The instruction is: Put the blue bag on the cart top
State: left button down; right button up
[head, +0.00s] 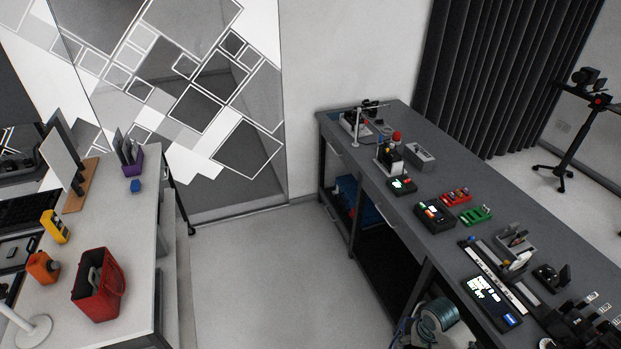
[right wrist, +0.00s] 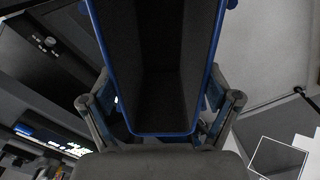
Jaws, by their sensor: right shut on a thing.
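The blue bag shows in the right wrist view as a deep open container with a blue rim and a dark inside (right wrist: 155,75). My right gripper (right wrist: 160,95) is shut on it, with a finger at either side of its near end. The bag's outside and base are hidden. Neither gripper shows in the head view. A white-topped table (head: 195,185) at the left of the head view has a small wheel at its far leg and may be the cart; I cannot tell for sure.
The white top holds a red bag (head: 98,287), a yellow device (head: 54,227), an orange bottle (head: 42,267) and a purple holder (head: 129,160). A long grey workbench (head: 385,120) at the right carries several tools and trays. Clear floor (head: 255,270) lies between them.

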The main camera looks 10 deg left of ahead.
aim_at(120, 232)
jog(key=i+u, duration=0.65)
jog(key=i, duration=0.25)
jog(key=i+l+u, duration=0.2)
jog(key=i+u, duration=0.15)
jog(key=i+l+u, duration=0.3)
jog(key=i, duration=0.2)
jog(key=i+u, duration=0.15)
jog(key=u, duration=0.25)
jog(key=i+l+u, duration=0.1)
jog(key=u, duration=0.3)
jog(key=i+l+u, duration=0.1)
jog(key=u, duration=0.35)
jog(key=i+l+u, duration=0.1)
jog(key=l+u, duration=0.15)
jog(key=u, duration=0.15)
jog(key=l+u, duration=0.2)
jog(key=u, duration=0.2)
